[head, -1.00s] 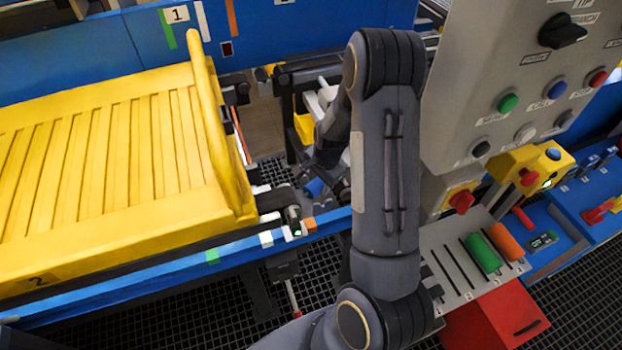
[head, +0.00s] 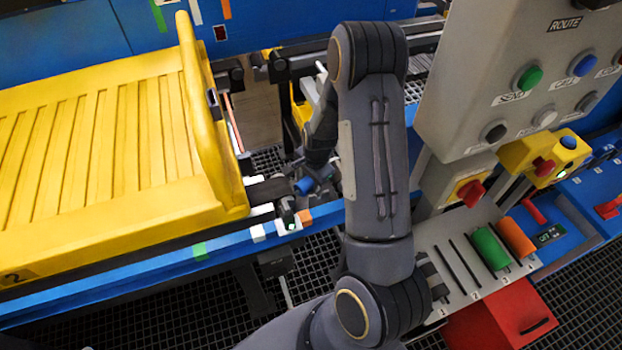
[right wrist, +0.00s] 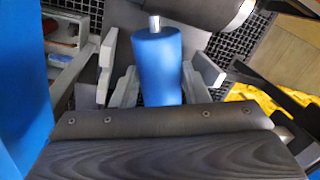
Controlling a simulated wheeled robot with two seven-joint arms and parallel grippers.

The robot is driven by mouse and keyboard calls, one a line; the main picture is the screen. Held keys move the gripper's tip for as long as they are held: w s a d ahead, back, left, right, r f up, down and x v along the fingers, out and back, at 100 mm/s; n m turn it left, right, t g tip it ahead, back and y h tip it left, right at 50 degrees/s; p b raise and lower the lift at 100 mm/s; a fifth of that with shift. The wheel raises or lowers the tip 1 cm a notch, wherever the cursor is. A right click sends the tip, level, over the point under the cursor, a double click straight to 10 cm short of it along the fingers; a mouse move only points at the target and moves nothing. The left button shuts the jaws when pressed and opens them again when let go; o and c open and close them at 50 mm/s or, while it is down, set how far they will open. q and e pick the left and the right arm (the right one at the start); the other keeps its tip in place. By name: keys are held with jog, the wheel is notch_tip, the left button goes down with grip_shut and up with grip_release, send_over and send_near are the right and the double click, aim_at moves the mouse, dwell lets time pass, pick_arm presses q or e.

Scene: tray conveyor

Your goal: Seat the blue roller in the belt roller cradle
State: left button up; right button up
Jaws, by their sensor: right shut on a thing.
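The blue roller (head: 304,186) is a short blue cylinder, held just beyond the right end of the belt conveyor in the head view. My right gripper (head: 316,178) is shut on it, partly hidden behind my own arm. In the right wrist view the roller (right wrist: 158,68) sits between the two grey fingers (right wrist: 157,85), with a metal pin at its far end. The dark belt end (head: 268,190) is close to the roller's left. I cannot clearly make out the cradle or whether the roller touches it. My left gripper is not in view.
A yellow slatted tray (head: 190,75) lies on the conveyor at left. A grey control box (head: 455,110) stands at right. Below it, a slotted rack (head: 455,265) holds a green roller (head: 491,248) and an orange roller (head: 516,237). A red bin (head: 500,315) is in front.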

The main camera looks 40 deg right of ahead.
jog(key=shift+f+b, duration=0.4)
jog(key=shift+f, duration=0.15)
jog(key=o, duration=0.9)
jog(key=shift+o, duration=0.2)
jog(key=shift+r+p, duration=0.3)
notch_tip(320, 180, up, 12)
jog(key=s+p, duration=0.1)
jog(key=s, duration=0.1)
jog(key=shift+d+r+p, duration=0.15)
jog(key=shift+r+p, duration=0.1)
jog(key=shift+p, duration=0.05)
